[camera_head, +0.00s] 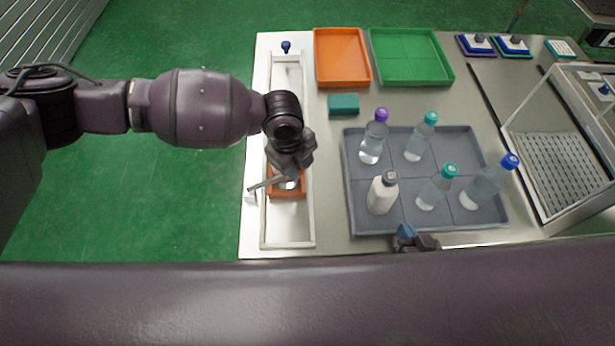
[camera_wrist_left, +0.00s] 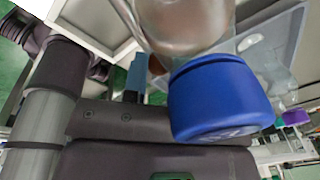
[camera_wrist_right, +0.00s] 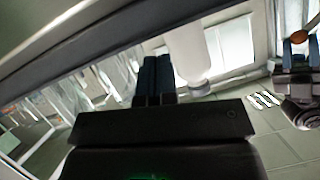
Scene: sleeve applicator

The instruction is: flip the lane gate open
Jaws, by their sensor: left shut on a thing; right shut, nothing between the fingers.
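The lane gate (camera_head: 267,183) is a grey bar lying at a slant across the white lane frame (camera_head: 309,215), its left end near the frame's left rail. My left gripper (camera_head: 290,160) is over the lane, shut on the bar's right part; its fingers (camera_wrist_left: 137,76) show in the left wrist view, but the contact is partly hidden. A clear bottle with a blue cap (camera_wrist_left: 220,98) is very close beside these fingers. An orange piece (camera_head: 289,194) lies in the lane beneath the gripper. My right gripper (camera_head: 405,234) is shut and empty at the grey tray's front edge.
The grey tray (camera_head: 357,218) holds several capped bottles right of the lane. An orange tray (camera_head: 342,57), a green tray (camera_head: 411,57) and a teal block (camera_head: 343,104) are behind it. A clear-walled enclosure (camera_head: 565,165) stands far right. Bare table shows between lane and tray.

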